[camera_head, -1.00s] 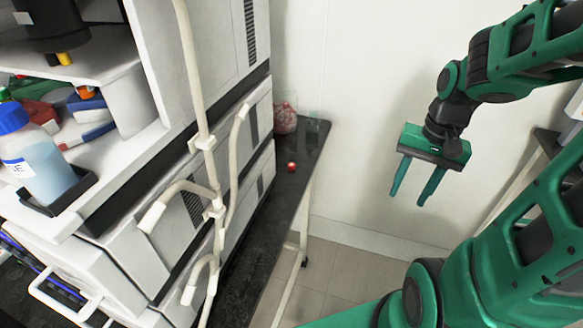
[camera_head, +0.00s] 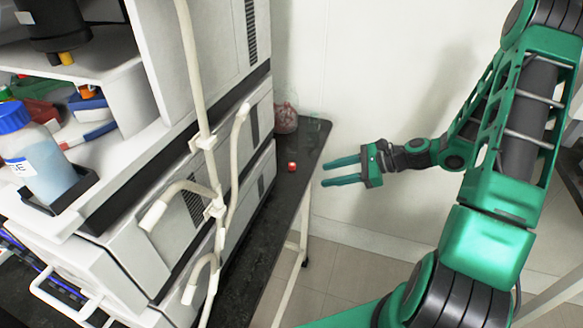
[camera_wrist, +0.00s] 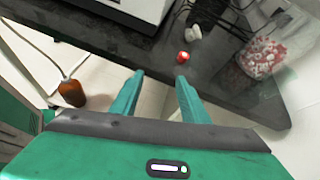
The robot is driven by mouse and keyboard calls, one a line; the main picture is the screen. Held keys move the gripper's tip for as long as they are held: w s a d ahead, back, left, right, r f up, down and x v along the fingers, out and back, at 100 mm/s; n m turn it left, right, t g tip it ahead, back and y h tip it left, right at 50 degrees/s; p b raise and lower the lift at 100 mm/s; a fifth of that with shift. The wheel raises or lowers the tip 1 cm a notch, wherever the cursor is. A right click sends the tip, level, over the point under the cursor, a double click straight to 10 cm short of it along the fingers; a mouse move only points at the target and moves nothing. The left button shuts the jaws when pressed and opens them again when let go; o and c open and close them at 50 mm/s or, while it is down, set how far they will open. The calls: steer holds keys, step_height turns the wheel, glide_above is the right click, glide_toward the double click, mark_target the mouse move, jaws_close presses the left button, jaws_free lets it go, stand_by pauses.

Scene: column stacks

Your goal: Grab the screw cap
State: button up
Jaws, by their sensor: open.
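A small red screw cap (camera_head: 292,167) lies on the dark bench top (camera_head: 283,205) near its right edge in the head view. My gripper (camera_head: 323,172) is open and empty, with green fingers pointing left toward the cap. In the wrist view my gripper (camera_wrist: 160,75) has its two fingers apart, with the cap ahead of the right fingertip. The fingers are apart from the cap.
A clear container of red and white pieces (camera_head: 285,115) stands at the bench's back. White instruments (camera_head: 250,130) with pale tubes border the bench's left. Whitish small pieces (camera_wrist: 193,33) lie behind the cap. A brown bottle (camera_wrist: 72,93) shows lower left in the wrist view.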

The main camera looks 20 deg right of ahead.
steer(key=w+m+t+y, duration=0.1)
steer(key=w+m+t, duration=0.1)
steer(key=w+m, duration=0.1)
glide_toward(293, 165)
steer(key=shift+x, duration=3.85)
steer(key=shift+d, duration=0.1)
jaws_close()
